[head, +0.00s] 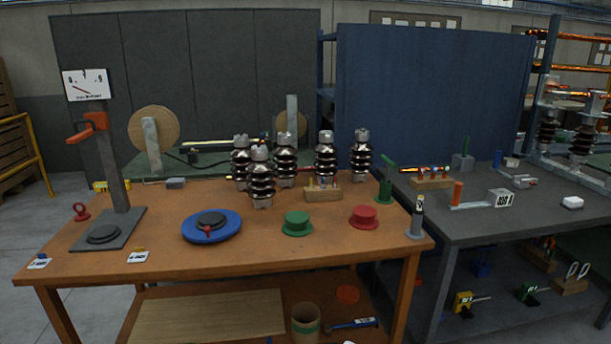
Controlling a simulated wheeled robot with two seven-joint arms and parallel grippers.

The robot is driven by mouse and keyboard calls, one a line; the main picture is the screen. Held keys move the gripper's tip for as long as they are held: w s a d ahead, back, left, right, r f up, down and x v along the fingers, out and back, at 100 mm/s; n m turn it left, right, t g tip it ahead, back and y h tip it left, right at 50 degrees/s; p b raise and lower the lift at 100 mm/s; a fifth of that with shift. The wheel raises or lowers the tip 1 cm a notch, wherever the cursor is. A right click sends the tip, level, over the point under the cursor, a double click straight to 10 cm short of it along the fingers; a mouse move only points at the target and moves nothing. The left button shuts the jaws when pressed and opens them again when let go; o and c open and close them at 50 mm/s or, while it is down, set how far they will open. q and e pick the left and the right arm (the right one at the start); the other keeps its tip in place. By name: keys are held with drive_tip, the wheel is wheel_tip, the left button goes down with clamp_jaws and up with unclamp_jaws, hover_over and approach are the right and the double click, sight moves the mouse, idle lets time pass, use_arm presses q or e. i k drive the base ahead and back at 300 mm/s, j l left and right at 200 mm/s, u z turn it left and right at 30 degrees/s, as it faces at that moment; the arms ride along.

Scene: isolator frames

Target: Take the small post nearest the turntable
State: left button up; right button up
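Several dark brown ribbed post insulators with grey metal ends stand upright on the brown wooden table (330,243). The turntable (222,232), a blue disc with a dark round top, lies at the left middle of that table. The post (261,181) standing furthest forward looks nearest the turntable, behind it and to its right. Another post (240,157) stands just behind and left of that one. Further posts stand at the back (285,161) and to the right (325,156), with one at the far right (361,156). Neither of my grippers is in view.
A green flanged piece (297,224) and a red one (364,217) stand right of the turntable. A small wooden block with pegs (323,194) sits beside the posts. A grey stand (120,190) rises at the left. A dark table (480,222) adjoins at right.

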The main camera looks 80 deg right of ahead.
sight(261, 185)
drive_tip(key=z, duration=2.4)
drive_tip(key=i+l+z, duration=0.15)
drive_tip(key=i+l, duration=0.7)
